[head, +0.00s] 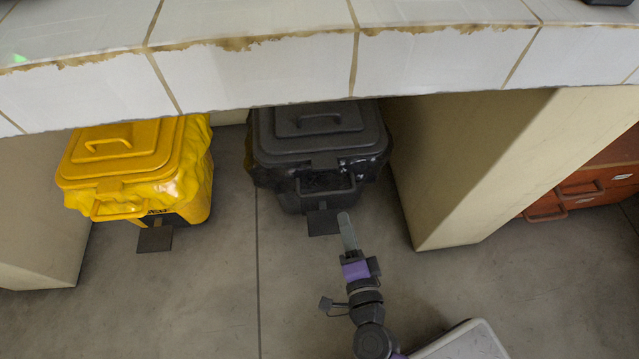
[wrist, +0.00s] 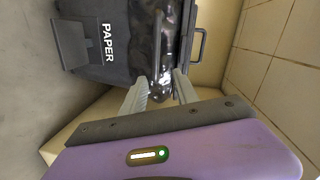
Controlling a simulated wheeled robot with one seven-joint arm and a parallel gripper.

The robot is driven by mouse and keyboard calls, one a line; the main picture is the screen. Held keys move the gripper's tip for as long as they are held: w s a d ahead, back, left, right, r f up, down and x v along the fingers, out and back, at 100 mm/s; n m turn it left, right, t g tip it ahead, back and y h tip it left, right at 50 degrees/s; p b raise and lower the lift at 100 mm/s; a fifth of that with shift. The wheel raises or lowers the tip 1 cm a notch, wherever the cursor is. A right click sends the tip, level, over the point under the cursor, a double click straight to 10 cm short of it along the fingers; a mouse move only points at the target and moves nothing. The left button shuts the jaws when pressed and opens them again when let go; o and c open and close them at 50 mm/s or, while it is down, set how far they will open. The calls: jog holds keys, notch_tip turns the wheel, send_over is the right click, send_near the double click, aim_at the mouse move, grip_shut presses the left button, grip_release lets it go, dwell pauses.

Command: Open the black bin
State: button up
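The black bin (head: 318,160) stands on the floor under the tiled counter, with its lid (head: 315,128) shut. A handle lies on the lid, another handle is on its front, and a dark foot pedal (head: 323,222) sticks out at floor level. The wrist view shows the bin (wrist: 115,15) sideways, with a "PAPER" label (wrist: 107,42), the pedal (wrist: 72,44) and shiny black liner. My gripper (head: 345,220) is in front of the bin, just right of the pedal in the head view. In the wrist view my gripper (wrist: 160,80) has its fingers apart, with nothing held between them.
A yellow bin (head: 130,165) with its own pedal stands to the left. The white tiled counter (head: 260,75) overhangs both bins. A beige partition (head: 490,160) is close on the right, with orange drawers (head: 580,190) beyond. The floor (head: 215,285) in front is clear.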

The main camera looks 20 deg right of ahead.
aim_at(328, 195)
jog(key=w+m, duration=0.1)
jog(key=w, duration=0.1)
jog(key=w+m+p, duration=0.1)
jog(key=w, duration=0.1)
jog(key=w+a+f+m, duration=0.1)
jog(key=w, duration=0.1)
jog(key=shift+g, duration=0.3)
jog(key=b+x, duration=0.2)
jog(key=x, duration=0.6)
jog(key=shift+w+f+m, duration=0.25)
jog(key=shift+f+m, duration=0.05)
jog(key=shift+c, duration=0.3)
grip_shut()
dwell(0.3)
